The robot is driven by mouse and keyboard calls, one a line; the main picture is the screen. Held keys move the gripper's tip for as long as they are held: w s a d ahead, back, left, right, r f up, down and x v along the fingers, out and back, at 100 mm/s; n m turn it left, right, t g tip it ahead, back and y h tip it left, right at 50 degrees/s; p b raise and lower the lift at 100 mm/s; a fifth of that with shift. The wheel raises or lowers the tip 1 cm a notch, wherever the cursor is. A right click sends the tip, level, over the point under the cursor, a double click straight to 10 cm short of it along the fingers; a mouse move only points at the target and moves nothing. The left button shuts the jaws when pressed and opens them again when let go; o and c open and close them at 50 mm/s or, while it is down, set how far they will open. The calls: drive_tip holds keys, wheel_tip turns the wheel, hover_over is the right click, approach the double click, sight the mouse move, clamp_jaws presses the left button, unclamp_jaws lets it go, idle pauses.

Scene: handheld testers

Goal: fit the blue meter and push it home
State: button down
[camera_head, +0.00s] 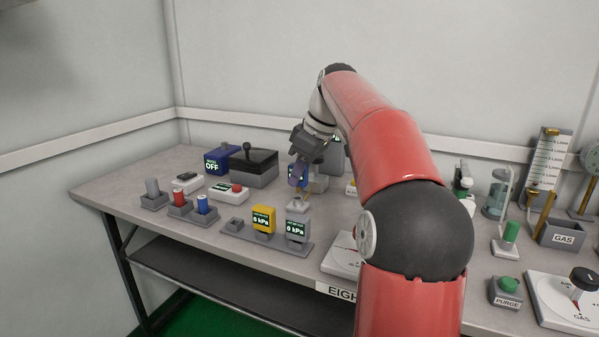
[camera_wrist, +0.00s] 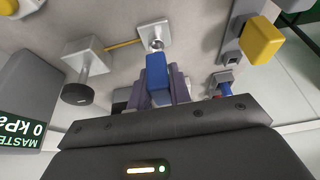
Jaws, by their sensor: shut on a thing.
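The blue meter (camera_head: 297,172) is held in my gripper (camera_head: 298,181), above the bench. In the wrist view the blue meter (camera_wrist: 157,78) shows between the two fingers of my gripper (camera_wrist: 160,88), its far end close to a pale block with a round metal port (camera_wrist: 155,39). The port block also shows in the head view (camera_head: 298,204), just below the held meter. I cannot tell whether meter and port touch. A yellow meter (camera_head: 263,219) and a grey meter (camera_head: 298,230), both reading 0 kPa, stand in a grey rack (camera_head: 255,240) beside an empty socket (camera_head: 235,224).
A yellow tube (camera_wrist: 124,43) joins the port block to a block with a black knob (camera_wrist: 76,93). The master gauge (camera_wrist: 22,105) is close on the left in the wrist view. Red and blue cylinders, a blue OFF box (camera_head: 221,160) and a black-topped lever box (camera_head: 253,166) stand to the left.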

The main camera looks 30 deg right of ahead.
sight(299, 185)
drive_tip(key=shift+f+b, duration=1.1)
drive_tip(key=shift+f, duration=0.45)
drive_tip(key=c, duration=1.2)
unclamp_jaws()
drive_tip(key=shift+r, duration=0.1)
drive_tip(key=p+v, duration=0.2)
drive_tip(key=v, duration=0.5)
drive_tip(key=shift+r, duration=0.2)
drive_tip(key=shift+s+d+r, duration=0.1)
